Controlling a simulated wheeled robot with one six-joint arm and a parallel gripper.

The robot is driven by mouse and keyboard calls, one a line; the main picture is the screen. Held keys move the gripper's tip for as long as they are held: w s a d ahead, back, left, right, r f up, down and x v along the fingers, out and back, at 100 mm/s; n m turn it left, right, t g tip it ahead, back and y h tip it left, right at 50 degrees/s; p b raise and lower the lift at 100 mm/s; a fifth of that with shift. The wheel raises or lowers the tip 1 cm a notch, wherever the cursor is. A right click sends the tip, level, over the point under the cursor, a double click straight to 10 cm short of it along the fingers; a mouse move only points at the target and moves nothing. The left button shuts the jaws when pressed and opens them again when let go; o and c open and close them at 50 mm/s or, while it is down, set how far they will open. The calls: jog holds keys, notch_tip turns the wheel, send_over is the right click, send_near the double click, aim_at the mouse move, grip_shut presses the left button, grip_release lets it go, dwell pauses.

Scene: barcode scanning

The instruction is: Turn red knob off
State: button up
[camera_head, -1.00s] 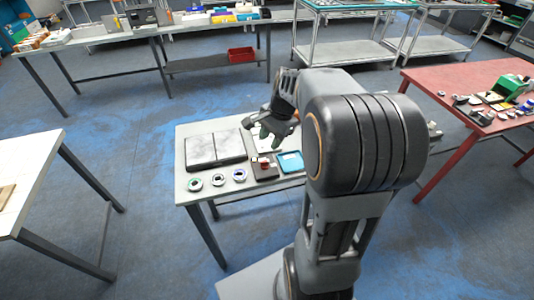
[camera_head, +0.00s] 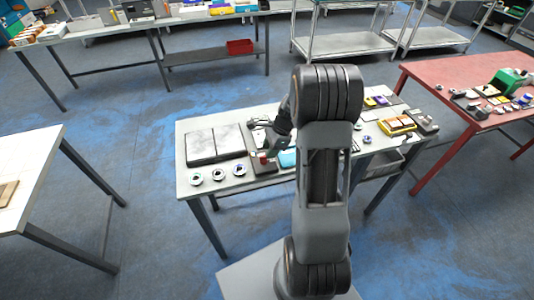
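A small red knob (camera_head: 263,158) sits on a dark box (camera_head: 262,168) near the middle of the table's front edge. My gripper (camera_head: 266,150) is at the knob, pointing down at it from behind and slightly right. The fingers are small and partly hidden behind my arm, so I cannot tell whether they touch the knob or how far apart they are.
A yellow tray (camera_head: 397,125) lies at right. A red table (camera_head: 440,75) stands beyond.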

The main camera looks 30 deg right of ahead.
aim_at(264, 159)
jog(key=shift+x, duration=1.45)
grip_shut()
